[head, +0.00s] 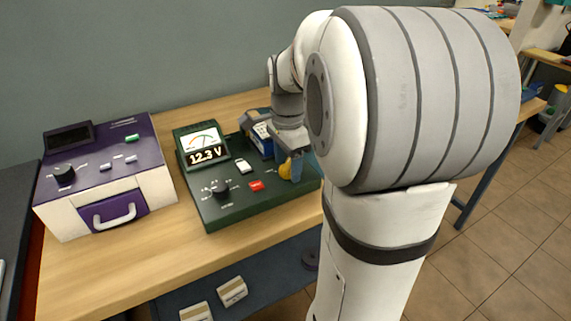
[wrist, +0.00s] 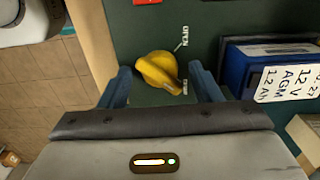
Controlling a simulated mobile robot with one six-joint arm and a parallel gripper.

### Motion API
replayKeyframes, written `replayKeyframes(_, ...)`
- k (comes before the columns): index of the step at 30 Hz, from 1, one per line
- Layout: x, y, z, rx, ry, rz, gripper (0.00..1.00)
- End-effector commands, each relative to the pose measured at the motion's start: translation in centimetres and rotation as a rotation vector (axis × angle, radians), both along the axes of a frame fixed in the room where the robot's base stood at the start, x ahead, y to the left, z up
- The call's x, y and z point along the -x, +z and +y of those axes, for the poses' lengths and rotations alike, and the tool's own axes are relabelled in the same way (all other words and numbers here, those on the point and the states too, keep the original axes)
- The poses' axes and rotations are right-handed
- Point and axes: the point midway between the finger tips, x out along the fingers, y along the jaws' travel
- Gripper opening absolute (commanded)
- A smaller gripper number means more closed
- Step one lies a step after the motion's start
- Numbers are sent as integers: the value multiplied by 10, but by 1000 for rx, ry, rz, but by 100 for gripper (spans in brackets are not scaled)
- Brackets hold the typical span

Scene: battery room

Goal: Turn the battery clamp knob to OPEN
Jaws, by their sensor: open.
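The yellow clamp knob (wrist: 157,68) stands on the dark green panel in the wrist view. Lettering that reads OPEN (wrist: 184,36) is beside it, with a pale tick mark; a second label at its lower right is too small to read surely. The knob's ridge seems to slant toward that second label. My gripper (wrist: 160,70) is open, with one blue finger on each side of the knob and a gap to each. In the head view the knob (head: 285,171) is partly hidden by my gripper (head: 291,163).
A blue battery (wrist: 252,72) labelled 12 V AGM lies close to the right finger. The green tester (head: 222,208) has a 12.3 V display (head: 206,153), a black dial (head: 220,189) and a red button (head: 256,186). A purple-and-white unit (head: 105,175) stands left on the wooden bench (head: 120,275).

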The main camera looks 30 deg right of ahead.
Motion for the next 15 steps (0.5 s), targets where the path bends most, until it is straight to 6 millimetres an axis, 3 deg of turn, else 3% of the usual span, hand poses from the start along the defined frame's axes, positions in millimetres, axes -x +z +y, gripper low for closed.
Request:
replayKeyframes(9,0,-3,0,0,2,-1,57)
replayKeyframes(15,0,-3,1,0,2,-1,41)
